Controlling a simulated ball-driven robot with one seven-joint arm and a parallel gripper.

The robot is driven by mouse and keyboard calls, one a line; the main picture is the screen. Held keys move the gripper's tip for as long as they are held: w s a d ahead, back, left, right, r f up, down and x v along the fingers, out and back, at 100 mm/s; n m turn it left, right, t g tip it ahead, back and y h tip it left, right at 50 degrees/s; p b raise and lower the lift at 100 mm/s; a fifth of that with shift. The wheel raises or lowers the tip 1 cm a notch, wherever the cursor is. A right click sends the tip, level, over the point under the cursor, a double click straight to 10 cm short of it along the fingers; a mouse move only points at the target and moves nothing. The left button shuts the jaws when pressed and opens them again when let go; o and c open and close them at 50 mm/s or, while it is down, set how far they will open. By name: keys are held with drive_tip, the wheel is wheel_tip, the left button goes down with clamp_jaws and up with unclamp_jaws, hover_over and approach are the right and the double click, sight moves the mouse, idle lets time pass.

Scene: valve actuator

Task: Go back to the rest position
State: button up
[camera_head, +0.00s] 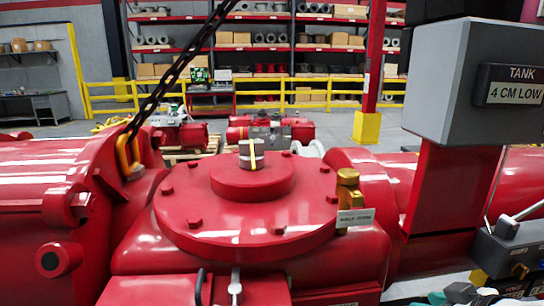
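My gripper is not in view in the head camera view, so its pose and its fingers cannot be seen. The large red valve actuator (250,215) fills the lower middle. Its round bolted cover has a raised hub, and a small silver-and-yellow indicator (251,154) stands on top. A brass fitting (348,190) stands upright at the cover's right edge, with a small white label plate (355,218) in front of it.
A grey box (480,85) marked "TANK 4 CM LOW" stands on a red post at right. A dark chain (175,80) slants up from a yellow hook (128,155) at left. A grey lever box (515,245) is at lower right. Yellow railings and shelves (260,48) stand behind.

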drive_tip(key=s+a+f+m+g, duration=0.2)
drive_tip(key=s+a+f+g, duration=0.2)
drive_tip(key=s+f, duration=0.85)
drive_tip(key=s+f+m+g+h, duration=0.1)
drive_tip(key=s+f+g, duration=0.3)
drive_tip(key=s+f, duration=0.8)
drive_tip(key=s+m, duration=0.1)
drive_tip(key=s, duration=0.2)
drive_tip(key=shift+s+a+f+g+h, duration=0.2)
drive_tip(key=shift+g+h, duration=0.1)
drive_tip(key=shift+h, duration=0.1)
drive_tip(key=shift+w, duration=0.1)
